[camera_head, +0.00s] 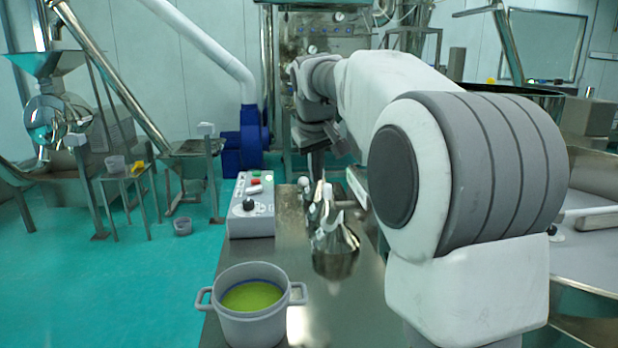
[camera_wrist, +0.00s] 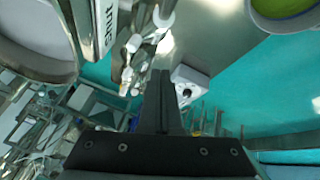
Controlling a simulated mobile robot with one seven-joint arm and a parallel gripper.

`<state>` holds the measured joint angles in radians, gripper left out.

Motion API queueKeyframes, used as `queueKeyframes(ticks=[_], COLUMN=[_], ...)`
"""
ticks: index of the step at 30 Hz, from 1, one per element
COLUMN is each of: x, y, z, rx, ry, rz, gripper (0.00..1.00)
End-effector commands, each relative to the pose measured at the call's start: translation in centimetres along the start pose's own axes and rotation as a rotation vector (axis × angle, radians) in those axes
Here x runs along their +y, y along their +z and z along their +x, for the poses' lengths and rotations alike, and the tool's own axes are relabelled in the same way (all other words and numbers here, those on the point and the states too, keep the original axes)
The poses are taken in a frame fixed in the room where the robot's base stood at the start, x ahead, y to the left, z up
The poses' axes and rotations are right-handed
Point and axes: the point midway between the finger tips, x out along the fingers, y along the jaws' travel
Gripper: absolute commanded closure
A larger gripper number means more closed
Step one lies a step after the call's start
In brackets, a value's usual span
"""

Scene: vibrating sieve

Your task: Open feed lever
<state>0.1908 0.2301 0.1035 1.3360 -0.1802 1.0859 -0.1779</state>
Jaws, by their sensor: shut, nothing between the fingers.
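Several white-knobbed levers or fittings stand on the metal bench in the head view, beside shiny conical metal parts (camera_head: 335,240). One white knob (camera_head: 304,182) is near my gripper. I cannot tell which fitting is the feed lever. White fittings (camera_wrist: 134,43) also show in the wrist view, beyond and left of my fingertips. My gripper (camera_head: 317,172) points down at the far part of the bench, partly behind my arm. In the wrist view my fingers (camera_wrist: 160,74) are together and empty, with no clear contact with a lever.
A control box (camera_head: 250,205) with a black knob and coloured buttons sits left of the metal parts. A pot (camera_head: 252,312) with green contents stands at the bench's near left. My arm hides much of the right side. Open green floor (camera_head: 120,280) lies left.

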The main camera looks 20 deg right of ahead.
Motion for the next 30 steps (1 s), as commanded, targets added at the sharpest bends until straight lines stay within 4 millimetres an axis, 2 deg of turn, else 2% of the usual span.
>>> queueKeyframes(ticks=[1,10,18,30], x=[-0.1,-0.1,-0.1,-0.1], y=[0.2,0.2,3.2,3.9], z=[1.4,7.9,8.3,8.4], rx=[-0.005,-0.003,0.000,0.000], ry=[-0.001,-0.002,0.000,-0.001], rz=[0.000,0.000,0.001,0.000], gripper=[1.00,1.00,1.00,1.00])
